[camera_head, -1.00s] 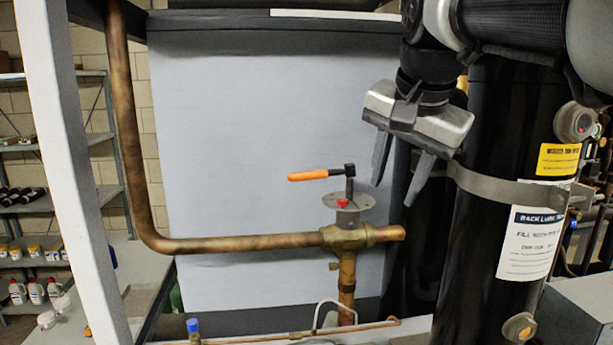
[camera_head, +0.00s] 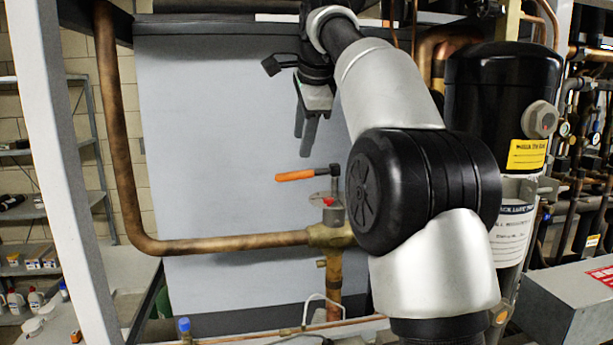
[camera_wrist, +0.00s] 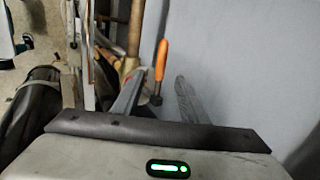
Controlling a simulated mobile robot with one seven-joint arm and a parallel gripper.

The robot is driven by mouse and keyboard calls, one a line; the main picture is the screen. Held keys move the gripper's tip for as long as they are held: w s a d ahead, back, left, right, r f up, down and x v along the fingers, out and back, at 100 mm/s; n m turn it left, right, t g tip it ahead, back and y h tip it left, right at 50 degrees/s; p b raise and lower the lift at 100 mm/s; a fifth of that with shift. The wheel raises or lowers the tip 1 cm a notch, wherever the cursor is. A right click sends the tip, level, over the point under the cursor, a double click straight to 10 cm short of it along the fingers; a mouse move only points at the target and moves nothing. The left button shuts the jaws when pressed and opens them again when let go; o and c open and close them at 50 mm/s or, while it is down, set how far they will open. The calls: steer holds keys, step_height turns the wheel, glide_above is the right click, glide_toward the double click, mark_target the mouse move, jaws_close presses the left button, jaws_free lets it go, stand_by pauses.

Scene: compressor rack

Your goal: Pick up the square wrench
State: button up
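The square wrench (camera_head: 297,175) has an orange handle pointing left and a dark head seated on top of the valve (camera_head: 331,236) on the copper pipe. In the wrist view the wrench's orange handle (camera_wrist: 161,60) shows beyond and between my fingers, not touching them as far as I can tell. My gripper (camera_head: 303,140) is above the wrench in the head view, fingers pointing down. In the wrist view its two fingers stand apart with nothing held. My forearm and elbow hide part of the valve's right side.
A copper pipe (camera_head: 107,120) runs down the left and across to the valve. A grey panel (camera_head: 215,130) stands behind. A black cylinder (camera_head: 480,95) with labels stands at right. A white post (camera_head: 60,150) is at left. The space left of the handle is open.

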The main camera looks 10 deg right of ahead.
mark_target(300, 172)
steer(key=x, duration=0.7)
steer(key=d+x, duration=0.1)
steer(key=x, duration=0.3)
steer(key=shift+w+f+b, duration=0.1)
steer(key=shift+w+b, duration=0.15)
steer(key=shift+b, duration=0.15)
jaws_close()
